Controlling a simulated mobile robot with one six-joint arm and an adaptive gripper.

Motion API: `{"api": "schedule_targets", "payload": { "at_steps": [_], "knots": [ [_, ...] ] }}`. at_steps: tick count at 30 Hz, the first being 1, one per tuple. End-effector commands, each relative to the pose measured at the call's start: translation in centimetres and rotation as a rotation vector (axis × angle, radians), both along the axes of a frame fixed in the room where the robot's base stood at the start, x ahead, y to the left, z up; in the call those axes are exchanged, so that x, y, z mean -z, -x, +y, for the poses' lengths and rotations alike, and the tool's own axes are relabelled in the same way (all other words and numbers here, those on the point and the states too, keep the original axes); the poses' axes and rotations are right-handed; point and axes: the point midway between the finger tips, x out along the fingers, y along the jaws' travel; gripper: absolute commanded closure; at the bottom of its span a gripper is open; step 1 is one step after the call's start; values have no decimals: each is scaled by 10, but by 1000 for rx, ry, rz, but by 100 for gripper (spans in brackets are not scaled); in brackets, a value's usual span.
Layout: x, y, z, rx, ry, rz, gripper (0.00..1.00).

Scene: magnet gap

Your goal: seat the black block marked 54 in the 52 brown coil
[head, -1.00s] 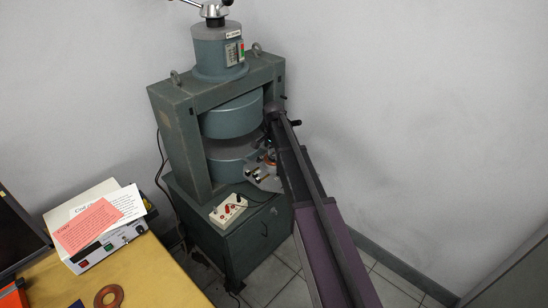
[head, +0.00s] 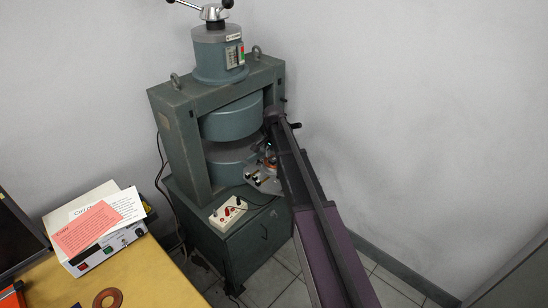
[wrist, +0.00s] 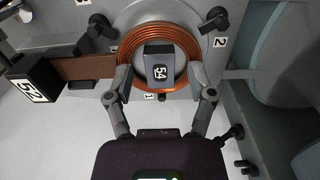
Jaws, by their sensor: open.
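The black block marked 54 (wrist: 158,73) stands within the ring of the brown coil (wrist: 128,46), with pale surface showing around it. I cannot tell how deep it sits. A black piece marked 52 (wrist: 32,85) is at the left, joined to the coil by a flat brown strip (wrist: 88,67). My gripper (wrist: 159,80) is open, one finger on each side of the block, with gaps between. In the head view, the coil area is small and partly hidden by my arm.
The green magnet frame (head: 178,135) holds two round poles with a gap between them. A plate with black knobs (wrist: 215,20) surrounds the coil. A switch box (head: 228,210) sits on the cabinet below. A yellow table (head: 160,280) with a copper ring (head: 108,299) is at the left.

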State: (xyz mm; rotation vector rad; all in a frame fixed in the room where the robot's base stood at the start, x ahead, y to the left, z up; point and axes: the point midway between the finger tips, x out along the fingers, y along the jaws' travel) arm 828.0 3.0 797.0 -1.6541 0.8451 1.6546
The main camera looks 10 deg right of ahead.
Motion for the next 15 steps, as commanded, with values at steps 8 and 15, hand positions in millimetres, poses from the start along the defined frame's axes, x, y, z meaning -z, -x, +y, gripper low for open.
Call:
{"api": "schedule_targets", "payload": {
  "at_steps": [8,15],
  "knots": [
    [-7,0,0,0,0,0,29],
    [-24,0,0,0,0,0,29]
  ]
}}
